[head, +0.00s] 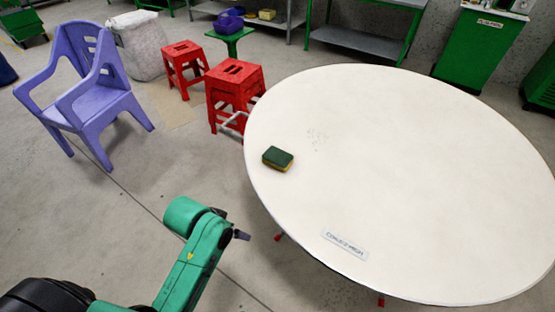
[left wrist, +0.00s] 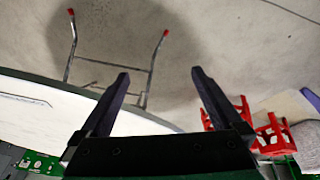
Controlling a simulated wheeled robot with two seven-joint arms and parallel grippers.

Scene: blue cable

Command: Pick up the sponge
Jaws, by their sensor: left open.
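The sponge (head: 278,158), dark green on top with a yellow underside, lies flat near the left edge of the round white table (head: 400,170). My left gripper (head: 258,237) is in the head view, off the table's left edge and lower in the picture than the sponge, apart from it. In the left wrist view the two dark fingers of my left gripper (left wrist: 160,88) are spread with nothing between them. The sponge does not show in the left wrist view. My right gripper is not in either view.
A label strip (head: 345,243) lies near the table's front edge; the rest of the top is mostly clear. Red stools (head: 233,92) and a purple chair (head: 88,90) stand left of the table. Metal table legs (left wrist: 110,65) show in the left wrist view.

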